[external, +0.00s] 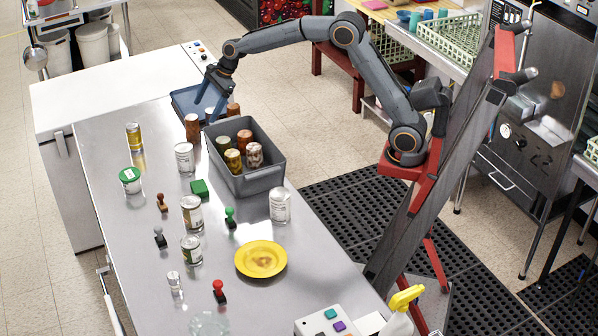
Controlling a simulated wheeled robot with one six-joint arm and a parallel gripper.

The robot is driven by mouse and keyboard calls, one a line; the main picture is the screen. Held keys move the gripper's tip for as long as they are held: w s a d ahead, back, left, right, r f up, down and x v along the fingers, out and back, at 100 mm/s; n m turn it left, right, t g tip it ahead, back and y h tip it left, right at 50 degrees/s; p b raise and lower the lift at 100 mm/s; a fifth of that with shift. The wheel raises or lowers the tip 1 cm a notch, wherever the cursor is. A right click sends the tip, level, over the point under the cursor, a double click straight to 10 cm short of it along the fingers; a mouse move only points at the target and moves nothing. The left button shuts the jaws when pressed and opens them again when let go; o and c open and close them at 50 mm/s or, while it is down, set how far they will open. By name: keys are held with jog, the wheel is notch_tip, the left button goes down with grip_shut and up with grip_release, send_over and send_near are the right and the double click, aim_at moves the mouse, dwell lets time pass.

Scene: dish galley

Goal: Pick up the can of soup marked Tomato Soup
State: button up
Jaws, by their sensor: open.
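My gripper (211,98) is open and points down over the blue tray (180,103) at the far end of the steel table. I see nothing between its fingers. The lettering is too small to read, so I cannot tell which can is marked Tomato Soup.
A grey crate (240,185) beside the gripper holds several cans. A button box (336,325) and spray bottle (400,310) are at the near edge.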

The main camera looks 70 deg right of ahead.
aim_at(190, 147)
jog(key=w+a+m+b, duration=0.2)
jog(key=w+m, duration=0.3)
jog(key=w, duration=0.2)
jog(key=shift+t+y, duration=0.3)
jog(key=shift+y, duration=0.1)
notch_tip(190, 147, down, 16)
jog(key=shift+d+f, duration=0.1)
jog(key=shift+d, duration=0.05)
jog(key=shift+w+f+p, duration=0.25)
jog(key=shift+f+p, duration=0.05)
jog(key=shift+f, duration=0.25)
jog(key=shift+p+x, duration=1.3)
jog(key=shift+x, duration=2.2)
jog(key=shift+d, duration=0.15)
jog(key=shift+w, duration=0.1)
jog(key=c, duration=1.7)
